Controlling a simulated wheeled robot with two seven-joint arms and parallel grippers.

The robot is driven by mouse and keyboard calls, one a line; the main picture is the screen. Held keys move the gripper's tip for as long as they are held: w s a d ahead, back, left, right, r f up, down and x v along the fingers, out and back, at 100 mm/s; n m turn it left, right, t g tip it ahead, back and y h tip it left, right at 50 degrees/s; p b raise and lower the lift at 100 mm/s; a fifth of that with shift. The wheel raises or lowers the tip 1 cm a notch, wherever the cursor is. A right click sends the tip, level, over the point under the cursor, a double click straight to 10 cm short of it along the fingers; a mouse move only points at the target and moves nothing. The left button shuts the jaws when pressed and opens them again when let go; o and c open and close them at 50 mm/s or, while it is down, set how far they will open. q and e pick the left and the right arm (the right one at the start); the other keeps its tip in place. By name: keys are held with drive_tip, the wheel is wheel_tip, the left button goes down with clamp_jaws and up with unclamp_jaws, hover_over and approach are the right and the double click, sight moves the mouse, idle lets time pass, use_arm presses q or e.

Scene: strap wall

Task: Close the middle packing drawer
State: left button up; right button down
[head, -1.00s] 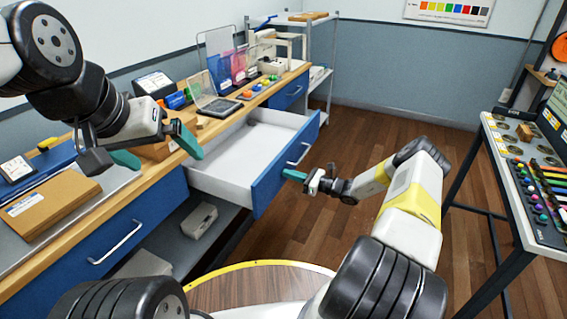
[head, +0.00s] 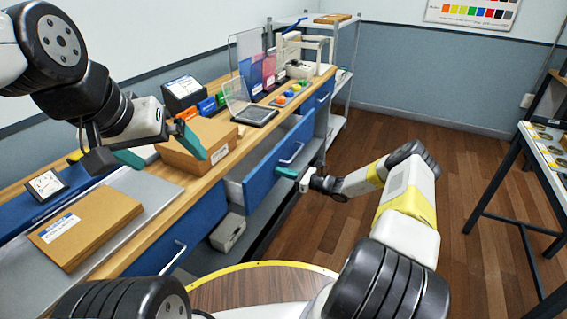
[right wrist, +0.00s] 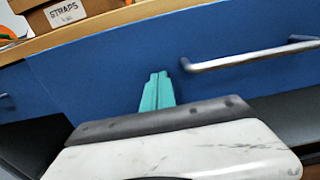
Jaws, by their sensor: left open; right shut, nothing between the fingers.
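The middle packing drawer (head: 268,180) is a blue-fronted drawer under the wooden bench top. It stands partly open, with a narrow strip of its pale inside showing in the head view. Its silver handle (head: 292,153) is on the front, and also shows in the right wrist view (right wrist: 245,56). My right gripper (head: 290,173) is shut and empty, with its teal fingertips (right wrist: 157,88) at the blue front beside the handle's end. They look in contact with the front. My left gripper (head: 165,150) is open and empty above the bench, by a cardboard box (head: 196,150).
The bench also has a closed near drawer (head: 160,240) and a far blue drawer (head: 322,98). A table (head: 540,165) stands at right. The wooden floor between is clear.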

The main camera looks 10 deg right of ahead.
drive_tip(key=x, duration=0.8)
drive_tip(key=shift+w+a, duration=0.2)
drive_tip(key=shift+a, duration=0.1)
drive_tip(key=shift+w+a+r, duration=0.1)
drive_tip(key=shift+w+a, duration=0.05)
drive_tip(key=shift+a, duration=0.1)
drive_tip(key=shift+r, duration=0.1)
